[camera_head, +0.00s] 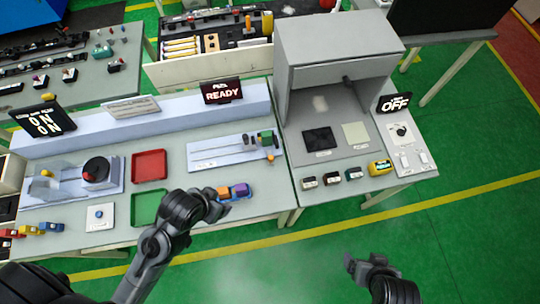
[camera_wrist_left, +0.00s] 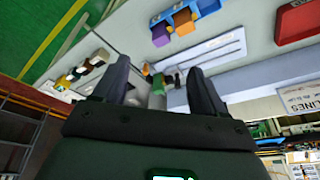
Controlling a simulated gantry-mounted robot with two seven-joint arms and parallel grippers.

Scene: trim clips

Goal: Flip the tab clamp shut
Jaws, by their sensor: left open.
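What looks like the tab clamp is a small fixture with a green block (camera_head: 265,138) and an orange knob, at the right end of a pale slotted plate (camera_head: 205,154). Its tab position is too small to tell. In the left wrist view the green part (camera_wrist_left: 158,82) shows beyond and between my fingers, apart from them. My left gripper (camera_wrist_left: 160,88) is open and empty. In the head view my left gripper (camera_head: 217,200) is over the bench's front edge, left of and nearer than the fixture. My right gripper (camera_head: 364,260) hangs over the floor; its opening is unclear.
A blue bin (camera_head: 240,198) with orange and purple blocks lies close beside my left gripper. Red (camera_head: 149,166) and green (camera_head: 150,207) trays are to the left. A grey hood (camera_head: 340,60) stands right of the fixture. A READY sign (camera_head: 222,92) stands behind.

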